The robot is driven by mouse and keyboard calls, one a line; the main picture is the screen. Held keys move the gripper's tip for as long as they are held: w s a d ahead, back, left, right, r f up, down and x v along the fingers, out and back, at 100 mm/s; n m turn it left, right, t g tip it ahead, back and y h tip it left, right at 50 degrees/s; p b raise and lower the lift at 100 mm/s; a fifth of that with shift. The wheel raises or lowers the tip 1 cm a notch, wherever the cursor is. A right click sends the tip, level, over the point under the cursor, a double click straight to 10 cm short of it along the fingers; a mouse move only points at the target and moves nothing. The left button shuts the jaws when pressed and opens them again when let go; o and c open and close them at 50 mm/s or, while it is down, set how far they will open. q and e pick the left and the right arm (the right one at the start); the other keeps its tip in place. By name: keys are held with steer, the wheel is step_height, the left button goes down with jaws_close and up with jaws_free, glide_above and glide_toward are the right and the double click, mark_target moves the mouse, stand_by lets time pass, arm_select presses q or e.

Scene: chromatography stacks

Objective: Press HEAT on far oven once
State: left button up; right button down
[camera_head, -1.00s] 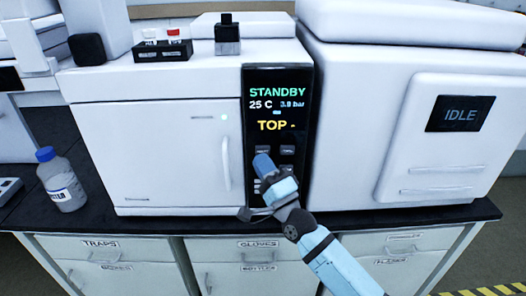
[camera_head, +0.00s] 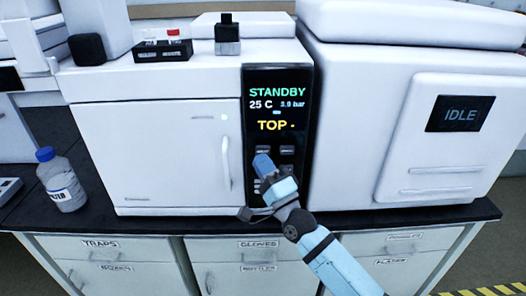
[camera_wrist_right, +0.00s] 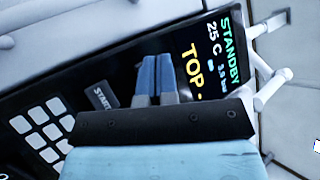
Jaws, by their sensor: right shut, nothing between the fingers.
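The white oven (camera_head: 160,140) stands on the black bench top and has a dark control panel (camera_head: 277,78). The panel reads STANDBY, 25 C, 3.9 bar and TOP. Small grey buttons (camera_head: 287,151) sit below the text; their labels are too small to read in the head view. My right gripper (camera_head: 263,162) is shut and empty, its blue fingertips in front of the upper left button area. In the right wrist view, its closed fingertips (camera_wrist_right: 155,62) lie over the panel beside a START button (camera_wrist_right: 100,96). I cannot tell whether they touch. My left gripper is not in view.
A white unit with an IDLE screen (camera_head: 460,114) stands close on the right. A blue-capped bottle (camera_head: 61,180) is on the bench at left. A vial rack (camera_head: 162,49) and a black-and-white block (camera_head: 228,35) sit on the oven top. Drawers (camera_head: 120,249) lie below.

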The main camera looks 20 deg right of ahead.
steer(key=shift+w, duration=0.1)
steer(key=shift+w+d, duration=0.1)
steer(key=shift+w, duration=0.2)
steer(key=shift+w+d, duration=0.15)
steer(key=shift+w, duration=0.3)
stand_by(0.6)
steer(key=shift+s, duration=0.15)
steer(key=shift+s+a, duration=0.25)
steer(key=shift+s, duration=0.45)
steer(key=s+p, duration=0.1)
steer(key=s, duration=0.1)
steer(key=s+a+p, duration=0.1)
steer(key=s, duration=0.1)
steer(key=shift+s+a, duration=0.2)
steer(key=shift+s, duration=0.2)
